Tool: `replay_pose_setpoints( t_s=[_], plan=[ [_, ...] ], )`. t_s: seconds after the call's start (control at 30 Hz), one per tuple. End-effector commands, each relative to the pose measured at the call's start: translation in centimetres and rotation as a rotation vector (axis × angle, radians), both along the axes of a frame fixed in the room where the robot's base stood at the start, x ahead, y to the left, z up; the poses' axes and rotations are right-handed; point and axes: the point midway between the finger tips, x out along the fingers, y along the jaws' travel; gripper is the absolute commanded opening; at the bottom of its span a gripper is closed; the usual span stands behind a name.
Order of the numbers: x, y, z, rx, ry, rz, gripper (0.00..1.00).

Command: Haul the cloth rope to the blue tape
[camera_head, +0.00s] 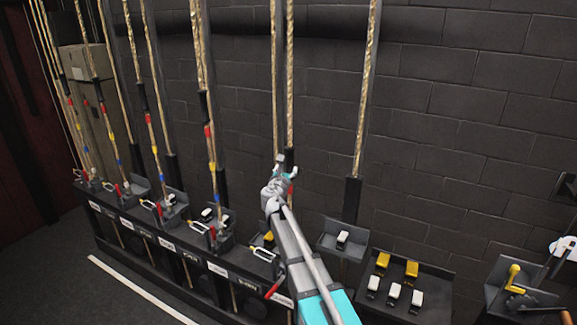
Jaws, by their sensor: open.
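Several tan ropes hang in front of the dark wall. The rope pair (289,80) in the middle runs down behind my gripper (284,168), which is open at the upper end of my arm. I cannot tell whether the fingers touch or surround a strand. My arm hides this rope's lower part, and no blue tape shows on it. Blue tape (216,181) shows on the rope to the left, below red and yellow bands. White labels (217,269) line the rail, but they are too small to read, so I cannot tell which rope is named cloth.
A black rail (150,255) with rope locks and red-handled levers (275,288) runs along the wall at lower left. A button box (400,312) with yellow and white switches stands right of my arm. Another box (510,300) has a yellow lever. A pale floor line (140,290) lies in front.

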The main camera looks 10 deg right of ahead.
Motion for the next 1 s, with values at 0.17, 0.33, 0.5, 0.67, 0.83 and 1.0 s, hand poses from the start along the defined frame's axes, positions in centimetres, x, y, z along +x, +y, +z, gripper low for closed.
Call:
replay_pose_setpoints(
  t_s=[0.17, 0.33, 0.5, 0.67, 0.83, 1.0],
  plan=[
    [-2.9, 0.9, 0.0, 0.000, 0.000, 0.001, 0.77],
    [-4.4, 1.6, 0.0, 0.000, 0.000, 0.000, 0.77],
    [-5.0, 1.8, 0.0, 0.000, 0.000, 0.000, 0.77],
    [-5.0, 1.9, 0.0, 0.000, 0.000, -0.001, 0.77],
    [-5.0, 1.9, 0.0, 0.000, 0.000, 0.000, 0.77],
    [-5.0, 1.9, 0.0, 0.000, 0.000, 0.000, 0.77]
  ],
)
